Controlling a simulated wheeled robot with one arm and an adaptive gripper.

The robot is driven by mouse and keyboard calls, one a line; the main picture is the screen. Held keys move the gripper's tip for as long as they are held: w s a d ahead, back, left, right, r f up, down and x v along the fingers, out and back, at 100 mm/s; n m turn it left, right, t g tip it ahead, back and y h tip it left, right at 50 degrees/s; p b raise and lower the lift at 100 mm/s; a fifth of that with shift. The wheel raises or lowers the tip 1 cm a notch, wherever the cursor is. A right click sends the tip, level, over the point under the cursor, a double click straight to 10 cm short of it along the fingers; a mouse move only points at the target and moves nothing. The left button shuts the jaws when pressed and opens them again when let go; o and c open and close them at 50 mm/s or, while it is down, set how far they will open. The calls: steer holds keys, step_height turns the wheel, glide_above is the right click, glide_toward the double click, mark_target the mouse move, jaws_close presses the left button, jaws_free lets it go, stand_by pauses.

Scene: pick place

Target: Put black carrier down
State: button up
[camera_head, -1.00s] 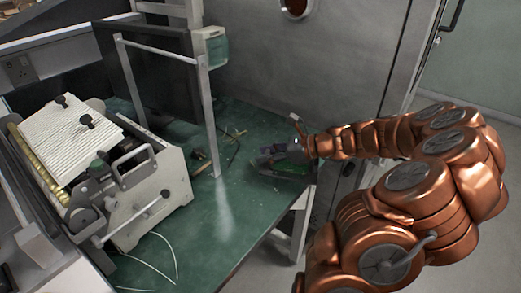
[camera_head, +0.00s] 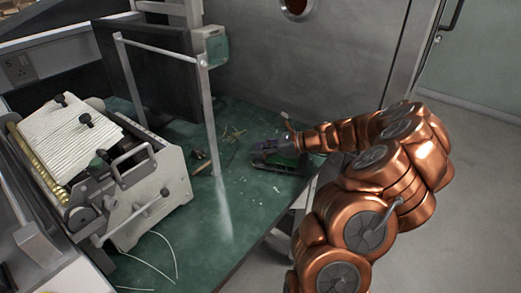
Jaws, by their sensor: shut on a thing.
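The black carrier (camera_head: 268,162) is a small, low, dark piece with some green on it, over the right back part of the green tabletop (camera_head: 205,250). My gripper (camera_head: 277,150) comes in from the right at the end of my copper-coloured arm and is shut on the carrier. The carrier is at or very close to the table surface. I cannot tell whether it touches. The fingers are small and dark here, and they hide part of the carrier.
A grey metal frame post (camera_head: 211,125) stands left of the carrier. A machine with a ribbed white top (camera_head: 65,140) fills the left of the table.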

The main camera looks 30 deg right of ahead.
steer(key=shift+f, duration=0.1)
steer(key=o, duration=1.2)
steer(key=shift+c, duration=0.2)
